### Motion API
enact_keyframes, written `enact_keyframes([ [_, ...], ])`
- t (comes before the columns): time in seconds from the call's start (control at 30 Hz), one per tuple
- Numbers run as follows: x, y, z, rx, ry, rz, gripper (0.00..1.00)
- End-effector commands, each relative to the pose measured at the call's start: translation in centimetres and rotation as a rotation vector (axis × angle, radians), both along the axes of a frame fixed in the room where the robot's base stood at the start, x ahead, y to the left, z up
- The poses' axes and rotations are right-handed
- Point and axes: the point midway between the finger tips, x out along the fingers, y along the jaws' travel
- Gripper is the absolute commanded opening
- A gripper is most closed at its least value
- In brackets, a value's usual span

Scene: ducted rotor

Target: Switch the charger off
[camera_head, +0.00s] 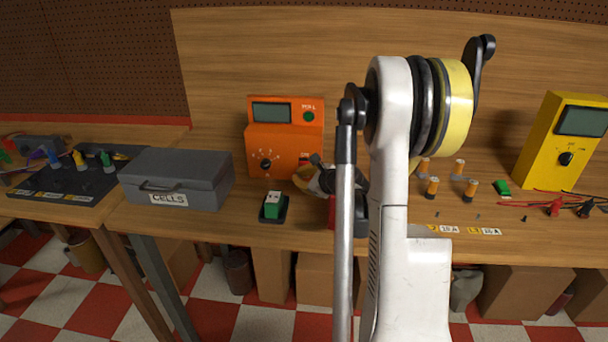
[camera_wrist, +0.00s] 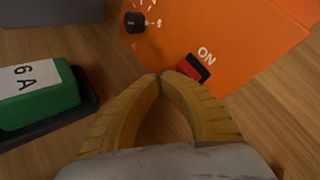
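The charger (camera_head: 285,150) is an orange box with a display, a green round part and a black dial, standing on the wooden bench. In the wrist view its orange face (camera_wrist: 235,35) carries a red and black switch (camera_wrist: 194,68) beside the word ON. My gripper (camera_wrist: 160,77) has yellow fingers whose tips meet, with nothing between them. The tips appear just beside the switch's lower left end; I cannot tell whether they touch it. In the head view my gripper (camera_head: 301,177) is low in front of the charger, and my arm hides part of this area.
A green block labelled 6 A (camera_wrist: 38,95) sits in a black holder left of my gripper; it also shows in the head view (camera_head: 272,206). A grey CELLS box (camera_head: 175,178) stands further left. Orange cylinders (camera_head: 432,187) and a yellow meter (camera_head: 563,145) are right.

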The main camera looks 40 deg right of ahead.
Motion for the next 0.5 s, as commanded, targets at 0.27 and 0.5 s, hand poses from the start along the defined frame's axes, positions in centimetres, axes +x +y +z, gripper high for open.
enact_keyframes([
  [0.27, -0.5, 0.6, 0.4, 0.000, 0.000, 0.000, 0.00],
  [0.5, -1.0, 1.2, 0.8, 0.000, 0.000, 0.000, 0.00],
])
